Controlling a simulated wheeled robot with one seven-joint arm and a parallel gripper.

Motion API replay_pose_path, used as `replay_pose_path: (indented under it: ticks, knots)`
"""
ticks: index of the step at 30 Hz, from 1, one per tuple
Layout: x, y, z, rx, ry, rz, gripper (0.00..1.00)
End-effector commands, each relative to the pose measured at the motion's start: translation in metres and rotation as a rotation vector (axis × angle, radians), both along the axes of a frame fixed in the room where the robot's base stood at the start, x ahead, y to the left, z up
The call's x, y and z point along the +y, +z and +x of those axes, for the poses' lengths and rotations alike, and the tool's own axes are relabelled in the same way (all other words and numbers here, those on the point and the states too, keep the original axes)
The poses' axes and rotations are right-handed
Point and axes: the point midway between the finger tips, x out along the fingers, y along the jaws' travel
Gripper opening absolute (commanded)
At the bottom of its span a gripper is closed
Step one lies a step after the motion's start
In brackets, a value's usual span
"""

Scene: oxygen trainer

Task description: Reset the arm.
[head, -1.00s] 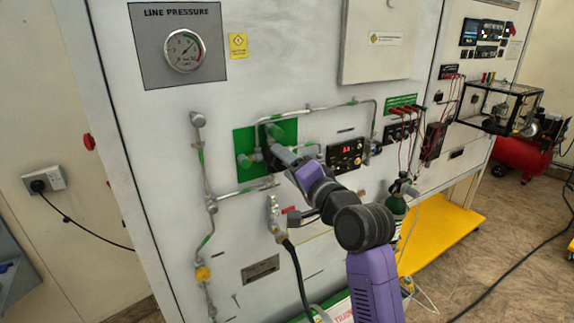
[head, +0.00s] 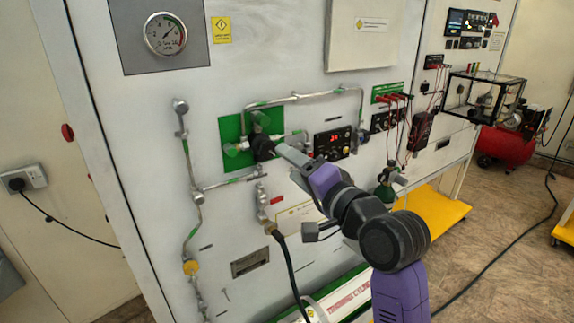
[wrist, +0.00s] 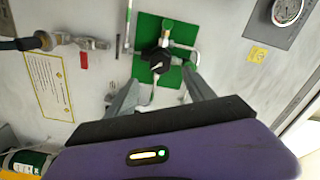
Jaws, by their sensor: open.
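My gripper (head: 284,152) is in front of the panel, its grey fingers pointing at the green plate (head: 232,130). A black knob (head: 262,147) with pipe fittings sits on that plate, just past the fingertips in the head view. In the wrist view my gripper (wrist: 160,82) has its two fingers spread apart with nothing held between them. The black knob (wrist: 156,60) and the green plate (wrist: 147,27) show beyond the fingertips, and the knob looks clear of both fingers. My purple and black arm reaches in from the lower right.
Metal pipes (head: 300,97) run around the green plate. A black hose (head: 290,262) hangs from a fitting below. A round gauge (head: 165,34) is at upper left.

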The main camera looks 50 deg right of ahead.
Motion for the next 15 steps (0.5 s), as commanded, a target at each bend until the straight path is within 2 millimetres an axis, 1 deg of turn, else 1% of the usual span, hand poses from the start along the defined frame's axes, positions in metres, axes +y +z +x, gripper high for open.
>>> replay_pose_path:
  ticks: [11, 14, 15]
  knots:
    - [0.0, 0.001, 0.0, 0.002, -0.001, -0.018, 0.62]
    - [-0.004, 0.013, -0.001, -0.028, -0.021, -0.093, 0.62]
    - [-0.007, 0.021, -0.003, -0.047, -0.036, -0.135, 0.62]
